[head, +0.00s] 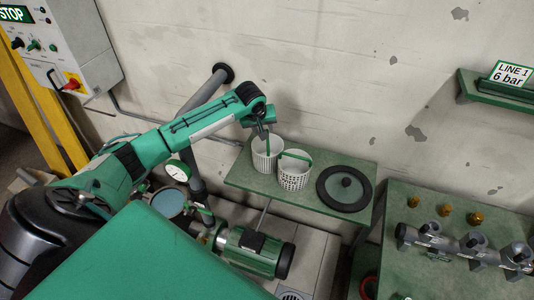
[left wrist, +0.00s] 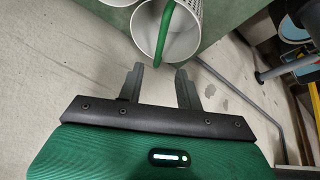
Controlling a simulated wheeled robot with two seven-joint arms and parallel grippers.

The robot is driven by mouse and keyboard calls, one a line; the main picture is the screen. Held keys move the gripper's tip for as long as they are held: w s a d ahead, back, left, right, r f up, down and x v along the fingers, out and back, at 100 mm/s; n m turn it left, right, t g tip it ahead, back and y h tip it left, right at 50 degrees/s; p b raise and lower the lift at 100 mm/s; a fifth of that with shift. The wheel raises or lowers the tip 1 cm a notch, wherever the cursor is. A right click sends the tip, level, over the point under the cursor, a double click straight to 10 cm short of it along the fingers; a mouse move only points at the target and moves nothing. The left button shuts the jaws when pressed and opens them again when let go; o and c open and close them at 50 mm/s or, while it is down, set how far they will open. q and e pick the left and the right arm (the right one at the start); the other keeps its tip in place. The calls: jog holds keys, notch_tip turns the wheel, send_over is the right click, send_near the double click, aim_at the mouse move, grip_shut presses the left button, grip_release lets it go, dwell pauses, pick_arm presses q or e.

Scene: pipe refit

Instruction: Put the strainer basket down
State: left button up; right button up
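Two white perforated baskets are on the green shelf (head: 240,178) by the wall. The left basket (head: 262,161) has an upright green handle (head: 267,145). The right basket (head: 294,177) has a green handle leaning across its top. My left gripper (head: 264,132) is just above the left basket's handle. In the left wrist view, the gripper (left wrist: 160,80) has its fingers apart with nothing held between them. The left basket (left wrist: 190,38) and its handle (left wrist: 166,30) show just beyond the fingertips. My right gripper is not in view.
A black-rimmed round lid (head: 345,188) lies on the shelf right of the baskets. A bench (head: 400,260) with grey valve fittings and brass caps stands further right. A gauge (head: 177,172) and a green pump (head: 255,252) are below left of the shelf.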

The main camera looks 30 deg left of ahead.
aim_at(268, 151)
pick_arm(q)
jog(key=p+x, duration=0.3)
jog(key=x, duration=0.5)
jog(key=shift+w+f, duration=0.15)
jog(key=shift+f, duration=0.25)
jog(key=shift+w+f, duration=0.15)
jog(key=shift+f, duration=0.3)
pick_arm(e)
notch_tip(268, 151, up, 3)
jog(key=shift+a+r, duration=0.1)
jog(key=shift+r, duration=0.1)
pick_arm(q)
jog(key=shift+c, duration=0.5)
grip_shut()
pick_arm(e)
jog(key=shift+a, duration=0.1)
